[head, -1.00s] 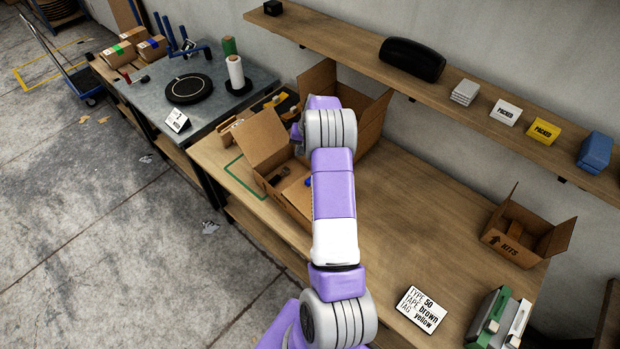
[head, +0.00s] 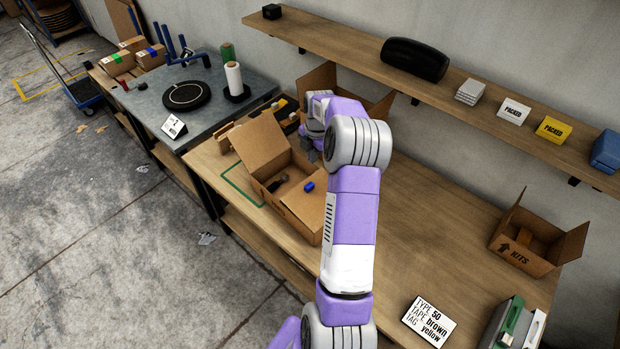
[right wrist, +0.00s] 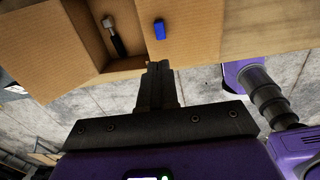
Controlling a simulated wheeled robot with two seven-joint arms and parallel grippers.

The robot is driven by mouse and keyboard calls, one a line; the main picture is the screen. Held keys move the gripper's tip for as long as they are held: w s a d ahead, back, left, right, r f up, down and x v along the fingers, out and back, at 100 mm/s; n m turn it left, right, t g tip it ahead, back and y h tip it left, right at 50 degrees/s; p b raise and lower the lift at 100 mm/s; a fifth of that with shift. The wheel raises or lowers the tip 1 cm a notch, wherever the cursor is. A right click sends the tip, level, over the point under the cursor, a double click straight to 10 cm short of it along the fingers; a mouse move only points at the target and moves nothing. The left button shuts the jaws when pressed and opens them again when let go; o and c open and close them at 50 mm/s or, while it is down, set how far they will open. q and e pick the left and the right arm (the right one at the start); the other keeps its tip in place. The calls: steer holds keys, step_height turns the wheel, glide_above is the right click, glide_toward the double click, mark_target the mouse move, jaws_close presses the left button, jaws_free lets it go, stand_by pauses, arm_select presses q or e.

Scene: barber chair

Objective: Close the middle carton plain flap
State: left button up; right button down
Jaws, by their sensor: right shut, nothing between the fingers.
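An open brown carton (head: 262,140) stands on the wooden bench in the head view. Its left flap stands up and leans outward. A dark-handled tool (head: 278,184) lies inside; it also shows in the right wrist view (right wrist: 114,36). A small blue object (head: 308,186) lies on the flat cardboard panel (head: 304,206) on the right side; it also shows in the right wrist view (right wrist: 159,29). My right gripper (head: 309,150) is over the carton's far side, shut and empty. In the right wrist view its fingers (right wrist: 160,72) are beside the panel's edge; contact is unclear. My left gripper is out of view.
More raised cardboard flaps (head: 318,82) stand behind my right arm, partly hidden. A KITS carton (head: 522,242) and a sign (head: 429,321) stand to the right. A shelf (head: 480,98) with boxes runs above. The bench middle right is clear.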

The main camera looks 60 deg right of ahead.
mark_target(308, 185)
steer(key=f, duration=0.4)
steer(key=w+f, duration=0.1)
steer(key=f, duration=0.8)
steer(key=shift+w+d+f, duration=0.2)
steer(key=shift+w+f, duration=0.05)
steer(key=shift+f, duration=0.15)
steer(key=shift+f, duration=0.1)
steer(key=shift+w+f+b, duration=0.2)
steer(key=shift+f+b, duration=0.45)
steer(key=shift+b, duration=0.2)
steer(key=shift+w+f+b, duration=0.25)
steer(key=shift+b, duration=0.05)
steer(key=shift+r, duration=0.1)
steer(key=shift+r, duration=0.1)
